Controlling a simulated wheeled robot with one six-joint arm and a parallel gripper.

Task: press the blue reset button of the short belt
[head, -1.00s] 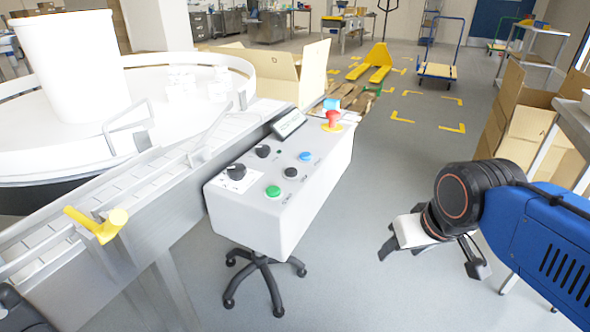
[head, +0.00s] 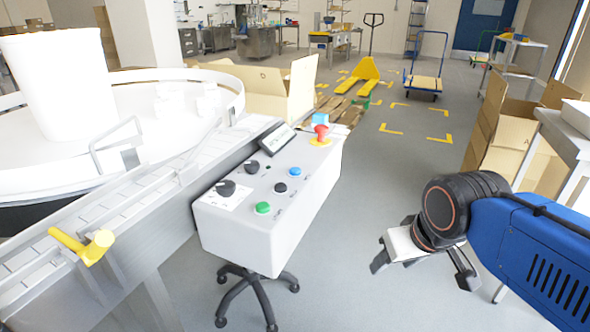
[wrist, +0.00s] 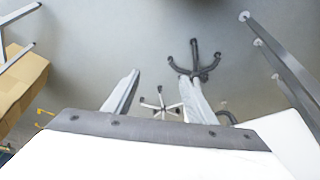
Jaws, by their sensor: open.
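The white control box (head: 272,215) stands on a black wheeled base beside the short belt (head: 110,215). On its sloped top are the blue button (head: 295,172), a green button (head: 263,208), black knobs, a small display and a red mushroom button (head: 321,131). My gripper (head: 422,272) is to the right of the box, well apart from it and lower than its top. The gripper is open and empty. In the wrist view its two fingers (wrist: 158,92) point over grey floor, and the blue button does not show there.
A white round table with a large white tub (head: 60,85) stands at the left. A yellow handle (head: 85,245) sticks out from the belt's near side. Cardboard boxes (head: 505,135) and a table stand at the right. The floor between box and arm is clear.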

